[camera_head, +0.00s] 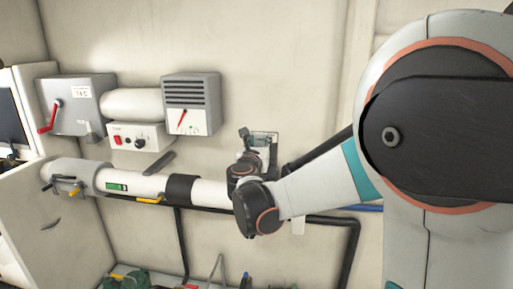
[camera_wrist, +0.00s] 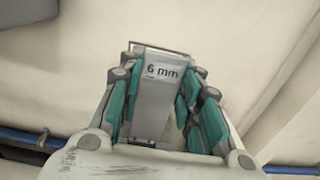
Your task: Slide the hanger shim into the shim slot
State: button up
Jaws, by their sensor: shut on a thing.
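The hanger shim (camera_wrist: 157,88) is a flat grey plate marked "6 mm". It stands between the teal-padded fingers of my gripper (camera_wrist: 156,105) in the wrist view, and my gripper is shut on it. A thin metal frame edge (camera_wrist: 160,44) shows just past the shim's far end; I cannot tell whether it touches the shim or is the shim slot. In the head view my gripper (camera_head: 247,150) is up at the wall, beside a small light plate (camera_head: 267,138). My gripper and wrist hide part of this spot, and the slot cannot be made out clearly.
A white pipe (camera_head: 150,184) with a black band runs along the wall left of my wrist. A grey vented box (camera_head: 192,104), a white control box (camera_head: 140,136) and a grey box with a red lever (camera_head: 78,105) hang above it. Dark piping (camera_head: 335,222) runs below.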

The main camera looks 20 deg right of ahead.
jog(key=shift+x, duration=0.85)
jog(key=shift+f+b, duration=1.6)
jog(key=shift+f, duration=0.05)
jog(key=shift+f+b, duration=1.55)
jog(key=shift+f, duration=0.05)
jog(key=o, duration=1.1)
jog(key=shift+s, duration=0.1)
jog(key=v, duration=1.2)
jog(key=shift+a, duration=0.1)
